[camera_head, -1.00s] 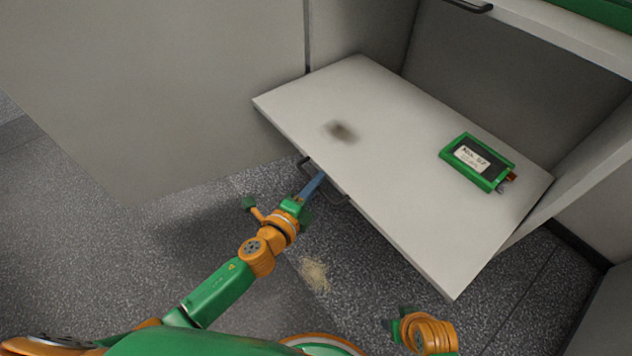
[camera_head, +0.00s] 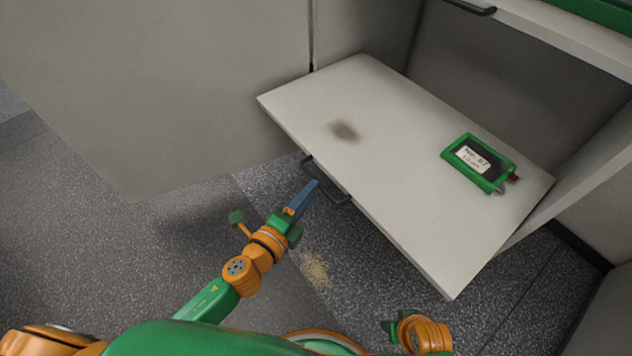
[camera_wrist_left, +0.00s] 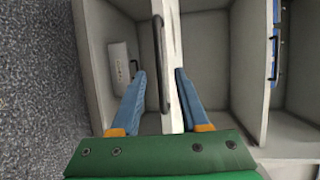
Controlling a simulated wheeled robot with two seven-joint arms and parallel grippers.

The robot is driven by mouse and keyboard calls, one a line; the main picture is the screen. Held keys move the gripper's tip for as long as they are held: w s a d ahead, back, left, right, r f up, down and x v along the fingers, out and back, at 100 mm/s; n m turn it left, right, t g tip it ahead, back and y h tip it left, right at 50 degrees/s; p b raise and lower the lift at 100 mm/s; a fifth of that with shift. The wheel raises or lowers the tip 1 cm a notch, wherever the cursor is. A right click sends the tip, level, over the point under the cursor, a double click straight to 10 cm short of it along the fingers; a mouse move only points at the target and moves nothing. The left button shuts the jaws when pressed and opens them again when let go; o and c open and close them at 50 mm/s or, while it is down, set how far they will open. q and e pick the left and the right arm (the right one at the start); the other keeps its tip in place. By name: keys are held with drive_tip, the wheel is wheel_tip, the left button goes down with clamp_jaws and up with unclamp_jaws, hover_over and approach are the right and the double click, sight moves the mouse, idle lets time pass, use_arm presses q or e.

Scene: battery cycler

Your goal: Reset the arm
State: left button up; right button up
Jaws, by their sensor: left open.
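My left arm comes in from the lower left in the head view. Its gripper (camera_head: 304,198) has blue fingers and is open and empty. It is just in front of the dark handle (camera_head: 325,182) on the front of the pulled-out white drawer (camera_head: 400,150), apart from it. In the left wrist view the two blue fingers (camera_wrist_left: 160,80) are spread, and a dark handle (camera_wrist_left: 162,65) shows between them. An orange and green part of my right arm (camera_head: 425,332) shows at the bottom right; its fingers are not visible.
A green-framed battery module (camera_head: 478,163) with a white label lies on the drawer's right part. A dark smudge (camera_head: 343,131) marks the top. A grey cabinet (camera_head: 160,90) stands to the left. The speckled floor below is clear, with a pale patch (camera_head: 316,268).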

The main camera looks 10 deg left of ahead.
use_arm(q)
drive_tip(key=shift+v, duration=1.1)
